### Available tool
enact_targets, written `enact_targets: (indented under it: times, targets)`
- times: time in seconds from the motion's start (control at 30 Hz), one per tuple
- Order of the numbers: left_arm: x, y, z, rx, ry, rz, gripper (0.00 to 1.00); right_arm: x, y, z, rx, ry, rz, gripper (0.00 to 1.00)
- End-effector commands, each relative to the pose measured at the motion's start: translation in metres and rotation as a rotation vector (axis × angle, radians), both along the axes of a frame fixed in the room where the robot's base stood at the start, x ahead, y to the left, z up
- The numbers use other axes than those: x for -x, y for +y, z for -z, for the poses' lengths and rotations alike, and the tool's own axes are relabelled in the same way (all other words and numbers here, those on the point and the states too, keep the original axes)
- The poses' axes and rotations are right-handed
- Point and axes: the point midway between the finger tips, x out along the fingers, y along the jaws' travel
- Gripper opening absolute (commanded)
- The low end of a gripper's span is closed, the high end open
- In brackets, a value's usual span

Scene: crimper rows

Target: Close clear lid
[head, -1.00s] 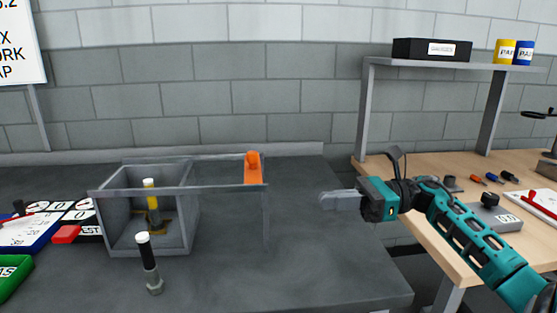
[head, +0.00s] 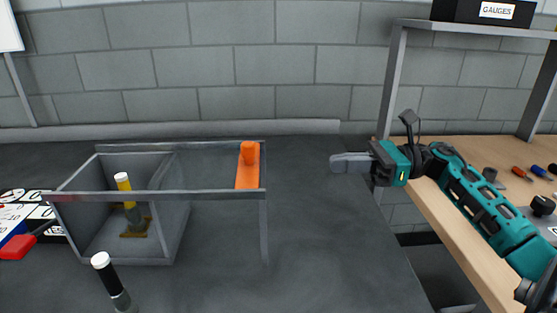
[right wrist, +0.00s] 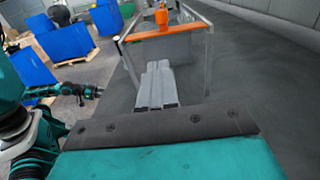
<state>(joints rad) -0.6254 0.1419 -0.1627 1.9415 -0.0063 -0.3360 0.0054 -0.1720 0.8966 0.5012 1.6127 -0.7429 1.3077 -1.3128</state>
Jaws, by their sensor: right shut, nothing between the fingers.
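Two rails (head: 200,195) run right from the box to a thin leg. The clear lid (head: 208,168) seems to lie between the rails, right of the opening; its edges are hard to see. Its orange end strip with knob (head: 248,168) is at the rails' right end and also shows in the right wrist view (right wrist: 165,32). My right gripper (head: 334,163) is shut and empty, right of the strip and apart from it. My left gripper (right wrist: 96,90) appears small in the right wrist view.
A white-capped black tool (head: 112,278) stands in front of the box. A wooden table (head: 440,215) with a shelf (head: 480,28) stands at the right. The bench right of the rails is clear.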

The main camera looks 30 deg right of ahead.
Motion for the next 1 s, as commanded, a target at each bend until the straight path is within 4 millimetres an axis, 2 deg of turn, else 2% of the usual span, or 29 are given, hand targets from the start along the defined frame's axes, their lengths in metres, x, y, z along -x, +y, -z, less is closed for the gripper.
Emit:
enact_targets:
  times: [0.5,0.7,1.0]
  targets:
    - [0.001,0.001,-0.023,-0.002,0.004,0.0,0.43,-0.053,0.088,-0.004,-0.002,-0.003,-0.002,0.0]
    - [0.001,0.001,-0.027,-0.002,0.004,0.0,0.43,-0.064,0.105,-0.002,-0.001,-0.002,-0.001,0.0]
    - [0.001,0.001,-0.027,-0.002,0.004,0.001,0.43,-0.066,0.109,0.0,0.001,-0.001,-0.001,0.0]
